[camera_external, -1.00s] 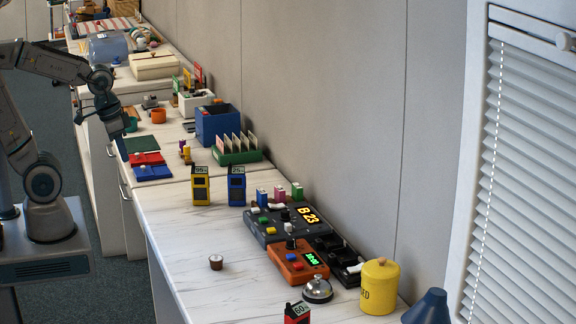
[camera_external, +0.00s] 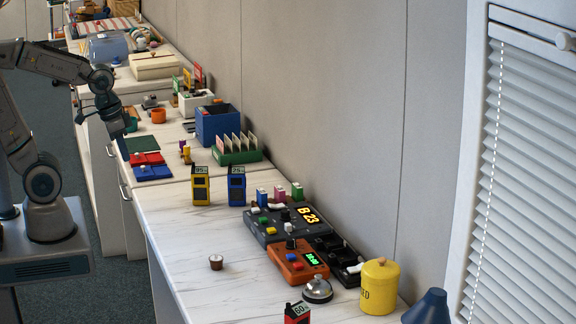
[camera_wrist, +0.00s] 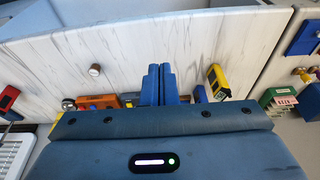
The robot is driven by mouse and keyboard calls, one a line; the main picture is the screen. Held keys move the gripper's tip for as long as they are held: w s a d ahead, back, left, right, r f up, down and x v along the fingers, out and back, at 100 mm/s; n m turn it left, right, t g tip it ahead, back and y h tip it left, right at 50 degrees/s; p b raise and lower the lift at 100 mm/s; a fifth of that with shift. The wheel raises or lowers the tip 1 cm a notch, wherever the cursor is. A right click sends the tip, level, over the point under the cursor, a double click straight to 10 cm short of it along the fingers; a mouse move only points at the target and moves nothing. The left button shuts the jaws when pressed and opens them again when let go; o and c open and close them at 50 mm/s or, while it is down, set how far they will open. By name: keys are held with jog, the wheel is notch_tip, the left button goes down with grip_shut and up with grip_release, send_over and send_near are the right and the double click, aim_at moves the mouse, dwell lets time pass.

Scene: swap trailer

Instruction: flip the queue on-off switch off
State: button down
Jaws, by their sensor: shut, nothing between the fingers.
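The dark grey queue box (camera_external: 284,226) with the lit yellow "B 23" display (camera_external: 309,215) stands on the white counter beside the wall. It carries coloured buttons, a black knob and small white parts on top. Its on-off switch is too small to tell apart, and its position cannot be read. My gripper (camera_external: 117,139) is at the far left, by the counter's edge, well away from the box. In the wrist view my blue gripper fingers (camera_wrist: 159,76) are together with nothing between them. The queue box is largely hidden behind them there.
An orange timer box (camera_external: 296,262), a bell (camera_external: 317,290) and a yellow canister (camera_external: 379,286) stand near the queue box. Yellow (camera_external: 200,187) and blue (camera_external: 236,187) handsets stand behind it. A small brown cup (camera_external: 216,262) sits on otherwise clear counter at the front.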

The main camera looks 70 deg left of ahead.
jog(key=w+d+f+t+b, duration=0.1)
jog(key=w+f, duration=0.1)
jog(key=w, duration=1.6)
jog(key=w+d+f+t+b, duration=0.1)
jog(key=w+f, duration=0.2)
jog(key=w, duration=1.6)
jog(key=shift+s, duration=0.1)
send_over(277, 206)
jog(key=f, duration=0.9)
jog(key=shift+s+d, duration=0.1)
jog(key=shift+s, duration=0.15)
jog(key=shift+s+f+p, duration=0.15)
jog(key=shift+s+f, duration=0.1)
jog(key=shift+f, duration=0.35)
jog(key=shift+s+f+p, duration=0.15)
jog(key=shift+s+f, duration=0.05)
jog(key=shift+f, duration=0.4)
jog(key=shift+s+f, duration=0.25)
jog(key=shift+f, duration=0.4)
